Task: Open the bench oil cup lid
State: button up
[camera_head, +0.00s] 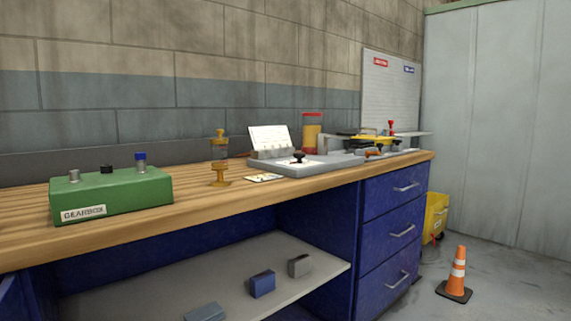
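A small brass-coloured oil cup (220,150) with an amber see-through body stands upright on a flanged foot on the wooden bench (300,190), right of the green gearbox. Its top looks closed with a small knob, but it is too small to be sure. My gripper is not in view.
A green box labelled GEARBOX (112,192) with several caps stands at the bench's left. A grey plate with a black knob (300,165) and a card (264,177) lie right of the cup. Blue drawers (395,210) are below; an orange cone (457,272) stands on the floor.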

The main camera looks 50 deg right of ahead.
aim_at(219, 132)
jog(key=z, duration=0.95)
